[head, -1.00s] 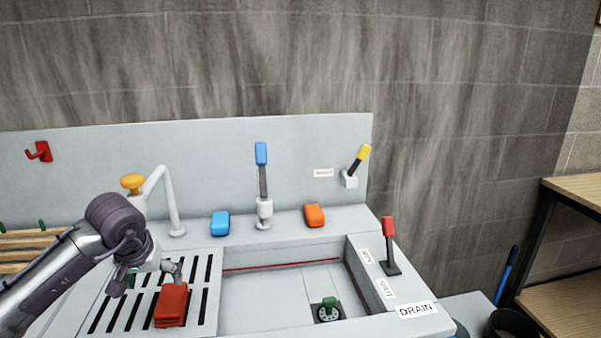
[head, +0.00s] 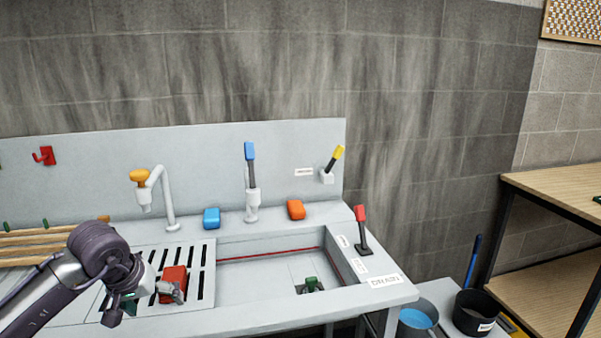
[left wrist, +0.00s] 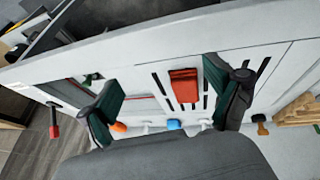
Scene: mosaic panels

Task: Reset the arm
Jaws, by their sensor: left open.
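My left gripper (head: 148,296) is over the front of the slotted drainboard (head: 206,252) in the head view. In the left wrist view its two green-padded fingers (left wrist: 166,88) are spread wide with nothing between their pads. A red block (head: 174,276) lies on the slots just beyond the gripper and is partly covered by it. The red block also shows in the left wrist view (left wrist: 184,86), framed between the fingers but apart from them. My right gripper is not in view.
A red lever (head: 361,228) stands at right. Buckets (head: 478,312) stand beyond the sink.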

